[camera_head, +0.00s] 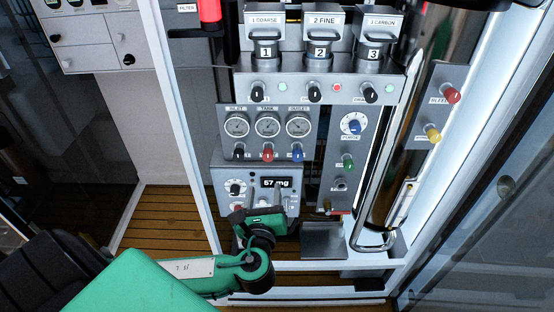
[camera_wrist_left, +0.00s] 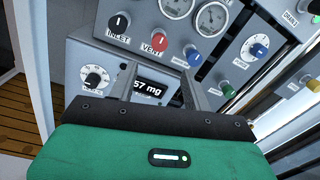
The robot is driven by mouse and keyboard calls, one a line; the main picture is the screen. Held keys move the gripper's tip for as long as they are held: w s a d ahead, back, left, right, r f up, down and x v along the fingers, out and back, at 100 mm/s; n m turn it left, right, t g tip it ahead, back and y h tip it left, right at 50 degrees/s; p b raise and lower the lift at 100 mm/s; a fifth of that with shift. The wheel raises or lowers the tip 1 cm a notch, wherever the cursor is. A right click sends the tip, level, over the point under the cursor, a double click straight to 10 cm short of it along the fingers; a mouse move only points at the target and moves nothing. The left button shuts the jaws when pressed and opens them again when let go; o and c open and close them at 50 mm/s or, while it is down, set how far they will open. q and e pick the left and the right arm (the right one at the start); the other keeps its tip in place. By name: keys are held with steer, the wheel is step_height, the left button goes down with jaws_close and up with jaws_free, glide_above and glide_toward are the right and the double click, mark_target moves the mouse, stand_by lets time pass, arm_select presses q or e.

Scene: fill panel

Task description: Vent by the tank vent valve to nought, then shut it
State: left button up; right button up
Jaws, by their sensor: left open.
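The red vent knob (camera_head: 267,154) sits under the middle, tank gauge (camera_head: 267,126) on the grey gauge panel. In the left wrist view the knob (camera_wrist_left: 157,43) is labelled VENT and has a pale pointer mark; I cannot tell whether the valve is open. The gauge needle is too small to read. My left gripper (camera_head: 266,199) is open and empty in front of the lower box, below the knob and apart from it. In the left wrist view its two fingers (camera_wrist_left: 159,88) stand on either side of the lit display. My right gripper is not in view.
A black inlet knob (camera_head: 239,153) and a blue knob (camera_head: 298,153) flank the red one closely. The lower box has a dial (camera_head: 235,188) and a display (camera_head: 274,182) in mg. Numbered canisters stand above; a shiny metal cylinder (camera_head: 395,150) stands right.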

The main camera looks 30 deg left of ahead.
mark_target(268, 158)
arm_select(q)
steer(key=p+x, duration=0.1)
steer(key=x, duration=1)
steer(key=shift+w+a+p, duration=0.1)
steer(key=shift+w+p, duration=0.05)
steer(key=shift+p, duration=0.15)
steer(key=shift+x, duration=0.8)
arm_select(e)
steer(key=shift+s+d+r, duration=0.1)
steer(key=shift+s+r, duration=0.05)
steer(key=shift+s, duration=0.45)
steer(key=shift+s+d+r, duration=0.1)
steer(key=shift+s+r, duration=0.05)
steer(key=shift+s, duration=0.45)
arm_select(q)
steer(key=shift+f, duration=0.1)
steer(key=shift+c, duration=0.2)
steer(key=c, duration=0.9)
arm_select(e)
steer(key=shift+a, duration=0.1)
